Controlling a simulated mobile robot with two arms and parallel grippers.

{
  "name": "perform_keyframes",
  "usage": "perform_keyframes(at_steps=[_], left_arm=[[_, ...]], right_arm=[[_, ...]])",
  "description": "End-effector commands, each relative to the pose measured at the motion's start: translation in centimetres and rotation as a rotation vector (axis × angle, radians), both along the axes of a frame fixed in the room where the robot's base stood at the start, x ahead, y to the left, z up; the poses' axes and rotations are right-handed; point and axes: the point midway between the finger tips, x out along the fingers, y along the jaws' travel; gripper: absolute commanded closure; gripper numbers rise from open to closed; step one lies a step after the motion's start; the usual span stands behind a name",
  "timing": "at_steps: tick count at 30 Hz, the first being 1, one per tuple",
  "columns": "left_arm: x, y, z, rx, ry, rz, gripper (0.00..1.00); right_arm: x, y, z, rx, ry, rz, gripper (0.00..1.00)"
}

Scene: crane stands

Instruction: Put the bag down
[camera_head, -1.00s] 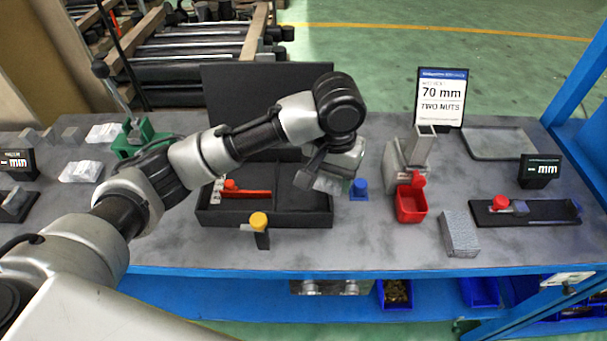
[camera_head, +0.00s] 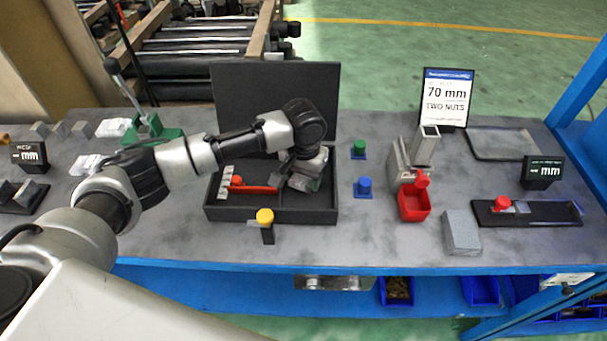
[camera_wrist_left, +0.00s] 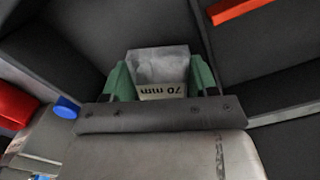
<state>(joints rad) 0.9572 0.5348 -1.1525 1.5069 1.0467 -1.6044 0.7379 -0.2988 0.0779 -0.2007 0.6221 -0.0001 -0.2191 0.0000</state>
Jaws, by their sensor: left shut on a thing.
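My left gripper (camera_head: 304,181) is over the open black case (camera_head: 270,214), at its right compartment. In the left wrist view its green fingers (camera_wrist_left: 161,82) are shut on a clear bag (camera_wrist_left: 158,66) with a "70 mm" label. The bag is between the fingers, beside the divider (camera_wrist_left: 203,45) of the case. In the head view the bag is mostly hidden by the gripper. I cannot tell whether it touches the compartment floor. My right gripper is not in view.
The case's left compartment holds a red-handled tool (camera_head: 252,190). Blue (camera_head: 364,188) and green (camera_head: 359,149) pegs, a red bin (camera_head: 413,204) and a grey block (camera_head: 461,232) stand right. The lid (camera_head: 275,90) rises behind.

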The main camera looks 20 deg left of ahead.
Motion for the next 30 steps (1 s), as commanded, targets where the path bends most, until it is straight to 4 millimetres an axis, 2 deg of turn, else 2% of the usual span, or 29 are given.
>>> perform_keyframes(at_steps=[7,8,9,20,23,30], left_arm=[[0.0,-0.1,-0.1,-0.001,-0.001,0.000,0.76],[0.0,-0.1,-0.2,-0.001,0.000,0.000,0.39],[0.0,-0.1,-0.2,-0.001,-0.001,0.000,0.32],[0.0,0.0,0.2,-0.001,-0.001,0.000,0.31],[0.1,-0.1,1.4,-0.003,-0.002,0.000,0.31],[0.1,-0.1,6.5,-0.003,-0.005,0.000,0.31]], right_arm=[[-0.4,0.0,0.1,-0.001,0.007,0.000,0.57],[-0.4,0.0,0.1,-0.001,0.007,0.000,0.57],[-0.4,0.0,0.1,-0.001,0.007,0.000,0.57],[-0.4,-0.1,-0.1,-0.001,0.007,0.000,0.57],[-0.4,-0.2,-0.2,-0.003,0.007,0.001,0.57],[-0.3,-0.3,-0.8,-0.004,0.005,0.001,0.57]])
